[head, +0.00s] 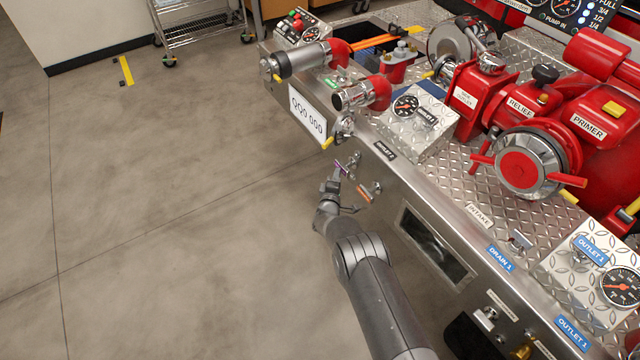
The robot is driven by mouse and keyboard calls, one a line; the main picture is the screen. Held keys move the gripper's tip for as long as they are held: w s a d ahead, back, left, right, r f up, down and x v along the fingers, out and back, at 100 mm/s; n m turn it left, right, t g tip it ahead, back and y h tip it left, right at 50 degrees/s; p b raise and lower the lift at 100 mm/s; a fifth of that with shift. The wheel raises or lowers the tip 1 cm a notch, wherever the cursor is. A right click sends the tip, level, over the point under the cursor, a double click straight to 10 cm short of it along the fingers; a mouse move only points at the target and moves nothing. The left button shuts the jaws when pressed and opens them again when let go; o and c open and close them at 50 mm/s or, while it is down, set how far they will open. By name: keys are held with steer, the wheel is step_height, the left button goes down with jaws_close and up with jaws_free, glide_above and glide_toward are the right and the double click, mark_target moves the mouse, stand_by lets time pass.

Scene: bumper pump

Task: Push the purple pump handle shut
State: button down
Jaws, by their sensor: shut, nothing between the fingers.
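The purple pump handle (342,167) is a small, thin lever on the front face of the metal bumper (385,178). It sticks out from the face, just above and left of an orange handle (364,194). My gripper (336,180) is shut and empty at the purple handle's outer end. The fingers are very close to the handle; I cannot tell whether they touch it. The fingertips are small in the picture, and part of the handle's outer end is hard to separate from them.
A yellow-tipped valve (339,130) sits above left of the purple handle. A rectangular opening (434,246) lies to the right of my arm. Red pump parts (530,160) and gauges cover the bumper top. The concrete floor (180,200) at left is open. A wire cart (195,25) stands far back.

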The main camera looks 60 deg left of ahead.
steer(key=shift+w+d+r, duration=0.1)
steer(key=shift+w+d, duration=0.05)
steer(key=shift+w, duration=0.35)
steer(key=s+d, duration=0.6)
steer(key=s, duration=0.6)
steer(key=shift+d, duration=0.35)
